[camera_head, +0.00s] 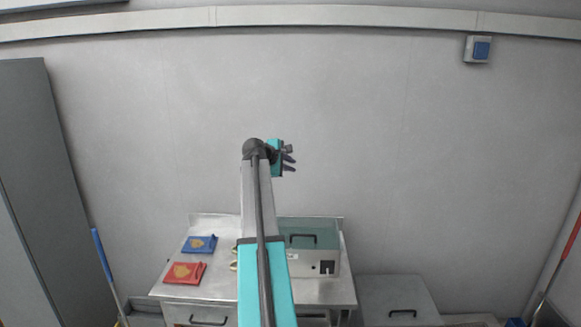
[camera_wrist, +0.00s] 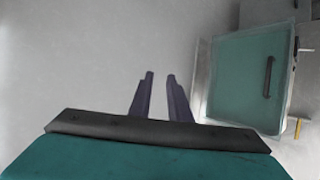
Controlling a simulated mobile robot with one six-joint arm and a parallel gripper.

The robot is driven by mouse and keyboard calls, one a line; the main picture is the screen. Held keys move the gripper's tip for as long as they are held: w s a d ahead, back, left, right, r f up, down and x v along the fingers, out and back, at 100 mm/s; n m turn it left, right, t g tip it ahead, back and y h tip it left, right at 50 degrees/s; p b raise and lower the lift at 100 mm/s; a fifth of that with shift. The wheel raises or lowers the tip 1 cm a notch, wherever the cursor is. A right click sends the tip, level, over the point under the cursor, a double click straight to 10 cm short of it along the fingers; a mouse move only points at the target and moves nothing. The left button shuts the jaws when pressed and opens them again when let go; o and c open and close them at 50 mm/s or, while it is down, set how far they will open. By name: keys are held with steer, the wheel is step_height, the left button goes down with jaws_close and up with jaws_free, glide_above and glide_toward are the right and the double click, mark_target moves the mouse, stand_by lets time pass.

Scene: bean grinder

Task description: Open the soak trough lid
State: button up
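A steel box (camera_head: 329,262) with a teal see-through lid (camera_head: 312,231) stands on the metal table. The lid lies shut, with a black bar handle (camera_head: 302,240). The lid also shows at the right of the wrist view (camera_wrist: 243,78), its handle (camera_wrist: 268,77) near its right edge. A lower grey box (camera_head: 386,290) with a dark handle stands right of the table; I cannot tell for sure which box is the trough. My gripper (camera_head: 290,160) is raised above and behind the table, apart from both. Its fingers (camera_wrist: 160,75) are parted with nothing between them.
A blue packet (camera_head: 199,244) and a red packet (camera_head: 185,273) lie on the table's left part. My arm crosses in front of the table's middle. A grey cabinet (camera_head: 42,190) stands at left.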

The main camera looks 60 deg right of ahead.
steer(key=b+v, duration=0.5)
steer(key=v, duration=0.8)
steer(key=shift+a, duration=0.3)
steer(key=shift+r, duration=0.1)
